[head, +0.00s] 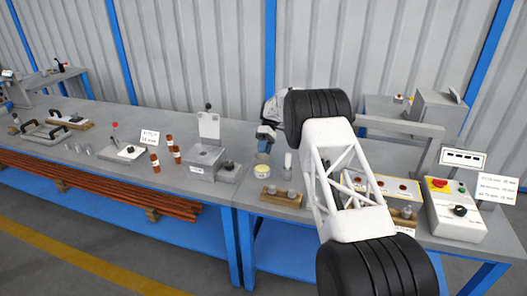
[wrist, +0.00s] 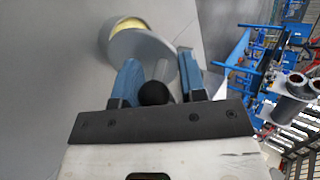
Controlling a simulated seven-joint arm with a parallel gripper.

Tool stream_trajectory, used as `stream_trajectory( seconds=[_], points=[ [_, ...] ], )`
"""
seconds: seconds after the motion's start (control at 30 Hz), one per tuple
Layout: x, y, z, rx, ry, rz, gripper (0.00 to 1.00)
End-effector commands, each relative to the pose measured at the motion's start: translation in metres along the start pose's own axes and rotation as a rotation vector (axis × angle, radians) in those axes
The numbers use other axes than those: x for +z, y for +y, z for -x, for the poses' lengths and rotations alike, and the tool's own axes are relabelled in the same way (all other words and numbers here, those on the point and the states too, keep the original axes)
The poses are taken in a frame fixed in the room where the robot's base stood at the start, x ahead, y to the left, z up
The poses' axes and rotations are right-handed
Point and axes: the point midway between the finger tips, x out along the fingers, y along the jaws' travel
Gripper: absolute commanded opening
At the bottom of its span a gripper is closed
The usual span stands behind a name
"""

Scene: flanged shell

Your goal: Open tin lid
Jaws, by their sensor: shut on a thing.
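The tin (head: 262,171) is a small round pale container with a yellow band, standing on the bench near the middle of the head view. A grey round lid (wrist: 140,46) overlaps the tin's near side in that view. A dark round knob (wrist: 154,93) shows between the blue fingers. My gripper (wrist: 160,75) is shut on the lid by its knob. In the head view my gripper (head: 265,143) is just above the tin. The exact gap between lid and tin is unclear.
A clear upright item (head: 288,164) stands close right of the tin, with a wooden block holding pegs (head: 281,195) in front. A grey box fixture (head: 206,160) is to the left. A control box (head: 455,210) is at the right. My arm hides part of the right bench.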

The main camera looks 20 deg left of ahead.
Motion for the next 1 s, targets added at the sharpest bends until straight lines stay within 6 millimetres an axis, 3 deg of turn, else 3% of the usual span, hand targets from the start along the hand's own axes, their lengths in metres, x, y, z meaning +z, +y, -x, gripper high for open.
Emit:
stream_trajectory(
  seconds=[0.03,0.47,0.5,0.57,1.0],
  points=[
    [0.0036,0.0120,-0.0093,-0.014,-0.006,-0.009,0.00],
    [0.0039,0.0129,-0.0101,-0.025,-0.009,-0.010,0.00],
    [0.0040,0.0130,-0.0102,-0.025,-0.009,-0.010,0.41],
    [0.0038,0.0126,-0.0100,-0.025,-0.009,-0.009,0.50],
    [0.0010,0.0054,-0.0041,-0.019,-0.006,-0.003,0.53]
  ],
)
